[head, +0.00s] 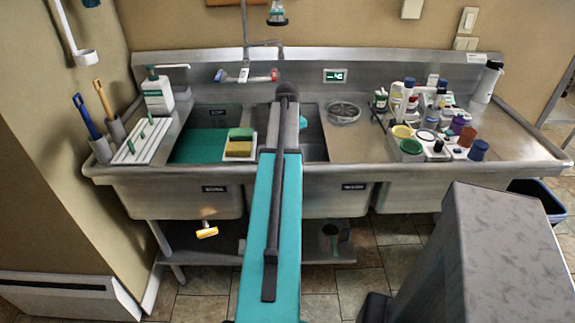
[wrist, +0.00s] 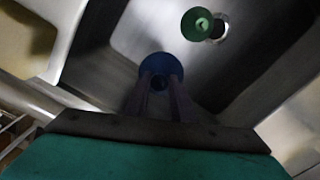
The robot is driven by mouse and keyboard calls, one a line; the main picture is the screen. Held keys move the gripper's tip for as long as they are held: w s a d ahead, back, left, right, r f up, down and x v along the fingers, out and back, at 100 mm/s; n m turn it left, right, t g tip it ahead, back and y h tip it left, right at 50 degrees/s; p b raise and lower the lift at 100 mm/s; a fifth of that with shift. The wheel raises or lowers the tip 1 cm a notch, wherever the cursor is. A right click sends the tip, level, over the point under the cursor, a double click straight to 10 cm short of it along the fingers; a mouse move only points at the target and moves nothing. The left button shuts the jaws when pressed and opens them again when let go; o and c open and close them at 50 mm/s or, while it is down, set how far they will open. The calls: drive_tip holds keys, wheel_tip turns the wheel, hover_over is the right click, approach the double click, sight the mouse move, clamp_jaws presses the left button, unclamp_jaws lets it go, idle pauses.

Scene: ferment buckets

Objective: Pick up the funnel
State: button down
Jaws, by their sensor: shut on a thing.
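In the wrist view my gripper (wrist: 161,88) points down into a metal sink basin (wrist: 120,40). Its two dark fingers are shut on a dark blue round thing (wrist: 160,62) with a round opening, which looks like the funnel. The fingers cover its near part. The picture is too dark to tell whether it touches the basin floor. In the head view my arm hides the gripper and the blue thing.
A green round thing (wrist: 197,24) lies in the basin beside the drain (wrist: 219,28). A sponge holder (head: 240,144) stands left of my arm. Bottles and jars (head: 410,149) crowd the right drainboard. A wire strainer (head: 343,112) lies on the clearer counter between.

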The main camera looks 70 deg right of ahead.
drive_tip(key=shift+r, duration=0.65)
